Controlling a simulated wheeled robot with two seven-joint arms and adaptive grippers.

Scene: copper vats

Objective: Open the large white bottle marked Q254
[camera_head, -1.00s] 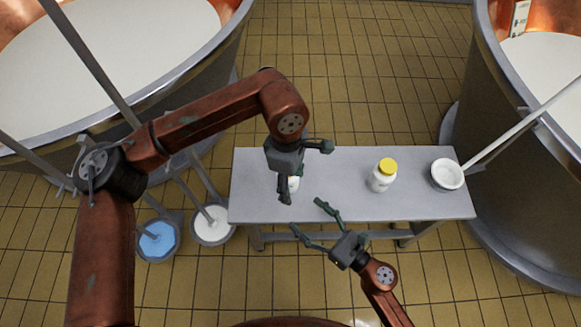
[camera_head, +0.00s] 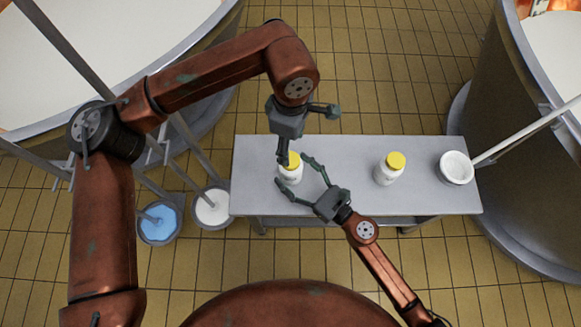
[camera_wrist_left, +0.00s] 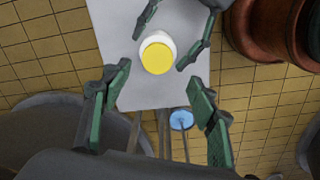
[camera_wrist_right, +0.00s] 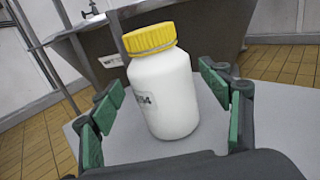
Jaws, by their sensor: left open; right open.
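A white bottle (camera_head: 290,174) with a yellow lid (camera_head: 294,160) stands upright on the left part of the table. In the right wrist view its label (camera_wrist_right: 147,102) is partly turned away, and only the end, which looks like "54", reads. My right gripper (camera_wrist_right: 160,80) is open, with its fingers on either side of the bottle; I cannot tell whether they touch it. My left gripper (camera_wrist_left: 160,88) is open above the table, and the lid (camera_wrist_left: 157,58) shows beyond its fingertips in the left wrist view. A second white bottle (camera_head: 387,174) with a yellow lid stands further right.
The grey table (camera_head: 335,155) is clear between the bottles. A white bowl (camera_head: 456,168) sits at its right end. Large vats stand at the left (camera_head: 150,88) and right (camera_head: 495,170). Buckets with blue (camera_head: 158,224) and white (camera_head: 211,208) contents stand left of the table.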

